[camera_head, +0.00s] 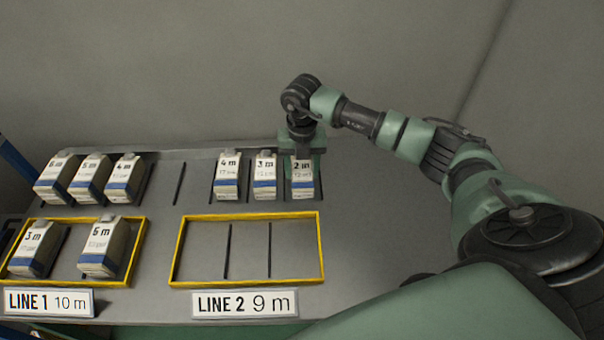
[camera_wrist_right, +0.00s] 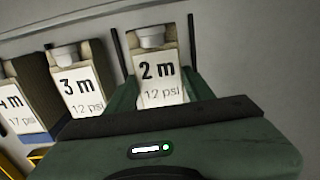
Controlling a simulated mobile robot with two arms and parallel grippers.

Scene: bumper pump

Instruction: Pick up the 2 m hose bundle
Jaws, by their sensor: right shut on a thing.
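The 2 m hose bundle (camera_head: 302,182) is a white and blue carton-like pack at the right end of the back row on the table. My right gripper (camera_head: 301,160) is over it from behind and above, shut on it. In the right wrist view the 2 m bundle (camera_wrist_right: 160,82) sits upright between the green fingers of my right gripper (camera_wrist_right: 165,92), its "2 m, 12 psi" label facing the camera. Its lower part is hidden there by the gripper body. I cannot tell whether it is clear of the table. My left gripper is not in view.
The 3 m bundle (camera_head: 264,178) and 4 m bundle (camera_head: 228,178) stand just left of it. More bundles (camera_head: 90,180) stand at the back left. The yellow LINE 1 frame (camera_head: 143,238) holds two bundles. The yellow LINE 2 frame (camera_head: 321,250) is empty. Thin dark dividers separate the slots.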

